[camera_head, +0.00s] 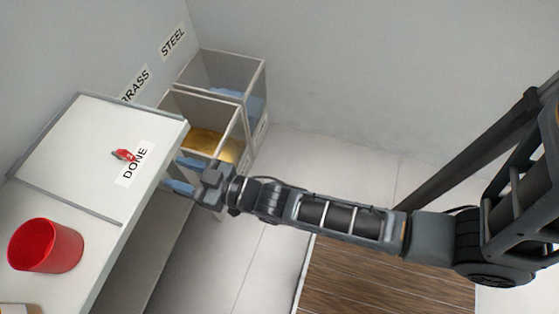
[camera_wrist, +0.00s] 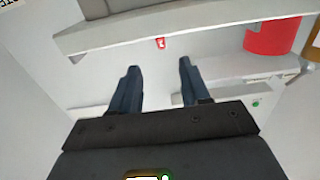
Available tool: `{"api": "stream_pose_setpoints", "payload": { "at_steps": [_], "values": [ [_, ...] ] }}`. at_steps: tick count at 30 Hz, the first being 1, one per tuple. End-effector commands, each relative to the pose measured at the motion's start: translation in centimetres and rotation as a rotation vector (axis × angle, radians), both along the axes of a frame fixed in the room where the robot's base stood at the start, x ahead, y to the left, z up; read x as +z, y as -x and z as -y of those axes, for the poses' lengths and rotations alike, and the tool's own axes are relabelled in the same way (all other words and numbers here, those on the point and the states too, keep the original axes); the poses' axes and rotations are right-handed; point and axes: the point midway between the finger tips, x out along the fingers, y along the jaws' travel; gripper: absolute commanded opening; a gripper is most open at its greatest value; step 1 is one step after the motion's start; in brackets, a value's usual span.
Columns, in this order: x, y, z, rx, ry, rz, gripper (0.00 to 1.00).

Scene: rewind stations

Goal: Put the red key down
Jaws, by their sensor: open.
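The small red key (camera_head: 125,155) lies on the white DONE surface (camera_head: 75,135), beside the left side of the DONE label (camera_head: 135,163). A small red piece, which looks like the key (camera_wrist: 161,43), also shows in the wrist view, ahead of the fingertips. My gripper (camera_head: 172,172) is at the right edge of the white surface, apart from the key. In the wrist view my gripper (camera_wrist: 159,67) has its two fingers spread with nothing between them.
A red cup (camera_head: 62,248) stands at the lower left; it also shows in the wrist view (camera_wrist: 270,38). Clear-sided bins stand behind my gripper: one with yellow content (camera_head: 212,145), one with blue (camera_head: 254,106). STEEL and BRASS labels are on the wall. A grey rim borders the DONE surface.

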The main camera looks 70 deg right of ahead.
Motion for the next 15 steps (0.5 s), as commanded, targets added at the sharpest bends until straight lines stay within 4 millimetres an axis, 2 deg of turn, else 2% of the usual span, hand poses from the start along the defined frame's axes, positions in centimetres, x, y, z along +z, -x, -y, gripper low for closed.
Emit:
{"api": "stream_pose_setpoints", "payload": {
  "at_steps": [2,5,11,15],
  "values": [
    [0.0,0.8,-0.1,0.000,-0.001,-0.007,0.46],
    [0.1,3.3,-0.2,-0.001,-0.002,-0.026,0.46],
    [2.2,11.8,-0.4,-0.004,-0.007,-0.091,0.46],
    [4.9,17.5,-0.4,-0.006,-0.009,-0.139,0.46]
  ]
}}
